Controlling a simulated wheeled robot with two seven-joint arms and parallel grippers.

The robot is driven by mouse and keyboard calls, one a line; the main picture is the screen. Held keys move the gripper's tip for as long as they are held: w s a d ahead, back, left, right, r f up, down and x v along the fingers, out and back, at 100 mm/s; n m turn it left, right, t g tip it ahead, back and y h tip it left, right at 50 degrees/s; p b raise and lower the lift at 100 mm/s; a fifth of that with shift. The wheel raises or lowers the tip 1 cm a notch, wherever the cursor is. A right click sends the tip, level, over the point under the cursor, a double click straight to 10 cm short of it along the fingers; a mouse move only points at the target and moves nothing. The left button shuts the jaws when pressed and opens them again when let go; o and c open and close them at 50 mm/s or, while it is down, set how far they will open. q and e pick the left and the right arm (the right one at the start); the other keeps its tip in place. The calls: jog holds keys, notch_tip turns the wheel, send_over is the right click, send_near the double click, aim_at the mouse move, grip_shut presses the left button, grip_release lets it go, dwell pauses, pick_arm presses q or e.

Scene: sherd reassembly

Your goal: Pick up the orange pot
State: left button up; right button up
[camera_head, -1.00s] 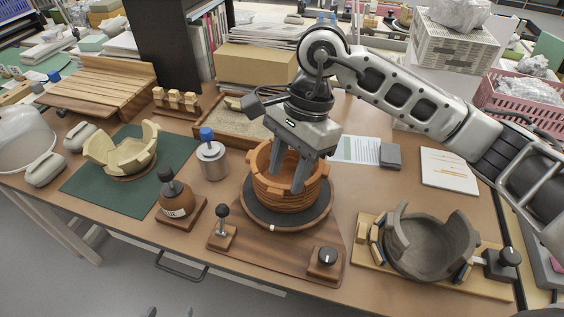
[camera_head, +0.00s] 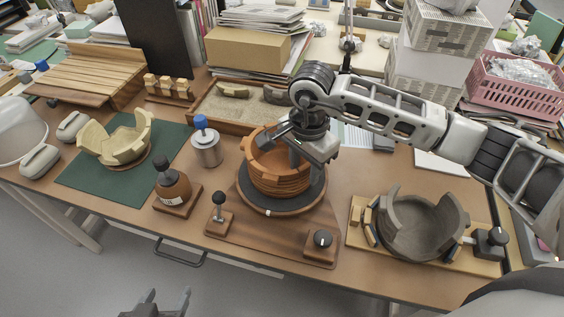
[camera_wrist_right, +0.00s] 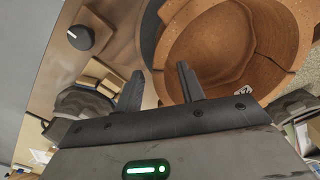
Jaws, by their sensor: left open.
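The orange pot (camera_head: 277,182), with an uneven rim, stands upright on a dark round turntable (camera_head: 252,203). Its hollow inside (camera_wrist_right: 225,50) fills the upper right of the right wrist view. My right gripper (camera_head: 302,160) is at the pot's right rim. In the right wrist view its two fingers (camera_wrist_right: 158,85) are apart, one over the pot's inside and one towards its outside. I cannot tell whether either touches the wall. My left gripper (camera_head: 160,297) is open and empty, low at the bottom edge, away from the table.
A grey broken pot (camera_head: 420,228) sits in a wooden holder at right. A cream broken bowl (camera_head: 115,140) stands on a green mat at left. A brown bottle (camera_head: 173,186), metal can (camera_head: 206,150) and knobbed lever (camera_head: 219,212) stand near the turntable.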

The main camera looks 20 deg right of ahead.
aim_at(305, 183)
jog(key=f, duration=0.4)
jog(key=shift+w+d+p, duration=0.15)
jog(key=shift+d+p, duration=0.05)
jog(key=shift+p, duration=0.1)
grip_shut()
jog(key=shift+f, duration=0.15)
dwell(0.8)
